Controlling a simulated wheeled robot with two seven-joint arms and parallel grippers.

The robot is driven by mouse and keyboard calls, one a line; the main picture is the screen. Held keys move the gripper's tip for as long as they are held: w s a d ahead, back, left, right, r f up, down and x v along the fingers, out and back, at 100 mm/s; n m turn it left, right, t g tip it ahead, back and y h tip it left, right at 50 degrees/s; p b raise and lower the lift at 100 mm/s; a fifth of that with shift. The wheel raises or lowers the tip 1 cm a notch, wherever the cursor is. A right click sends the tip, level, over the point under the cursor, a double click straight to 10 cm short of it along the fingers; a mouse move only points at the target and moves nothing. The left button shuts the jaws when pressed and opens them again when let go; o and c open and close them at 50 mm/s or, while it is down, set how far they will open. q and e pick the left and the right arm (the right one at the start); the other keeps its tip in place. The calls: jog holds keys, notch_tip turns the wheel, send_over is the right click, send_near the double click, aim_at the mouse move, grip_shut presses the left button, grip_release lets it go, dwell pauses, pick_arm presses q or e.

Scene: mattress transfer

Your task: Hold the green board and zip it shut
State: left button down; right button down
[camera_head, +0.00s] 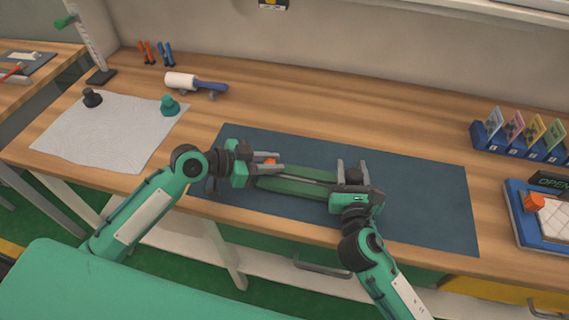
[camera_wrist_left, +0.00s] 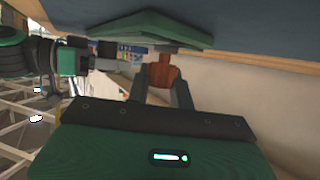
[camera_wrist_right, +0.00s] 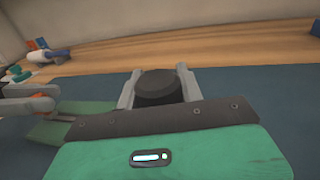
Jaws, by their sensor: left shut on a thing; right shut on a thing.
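The green board (camera_head: 297,186) lies on the dark blue mat, as two long strips with a pale line between them. It also shows in the left wrist view (camera_wrist_left: 150,27) and in the right wrist view (camera_wrist_right: 70,130). My left gripper (camera_head: 268,166) is at the board's left end, shut on an orange tab (camera_head: 270,161); the tab also shows between its fingers in the left wrist view (camera_wrist_left: 163,74). My right gripper (camera_head: 353,168) is at the board's right end, shut on a black knob (camera_head: 354,175), clear between the fingers in the right wrist view (camera_wrist_right: 157,88). The grippers cover both board ends.
The mat (camera_head: 425,205) is bare to the right. A white sheet (camera_head: 110,135) with a black and a green knob lies left. A white roller (camera_head: 182,82) lies behind. A blue card rack (camera_head: 510,145) and a blue tray (camera_head: 515,210) stand at the right.

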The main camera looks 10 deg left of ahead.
pick_arm(q)
jog(key=shift+a, duration=0.25)
pick_arm(e)
jog(key=shift+d, duration=0.15)
pick_arm(q)
jog(key=c, duration=1.2)
grip_release()
jog(key=shift+c, duration=0.2)
jog(key=v, duration=1.2)
pick_arm(e)
jog(key=c, duration=0.8)
grip_release()
jog(key=shift+s, duration=0.1)
